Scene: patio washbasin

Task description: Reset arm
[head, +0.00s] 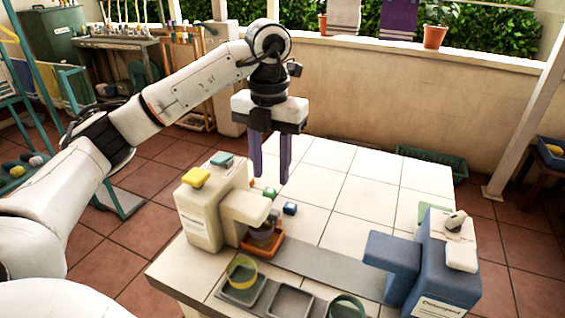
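My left gripper (271,178) hangs over the white tiled table (375,190), fingers pointing down. Its two purple fingers stand apart with nothing between them, so it is open. My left arm (185,95) reaches in from the left, bent at the joint above the gripper. My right gripper is not in view.
A cream machine (200,215) and a blue machine (450,265) stand on the table. Grey trays (290,300), one with a yellow ring (242,270), sit at the front. The table's back middle is clear. A low wall (420,100) stands behind.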

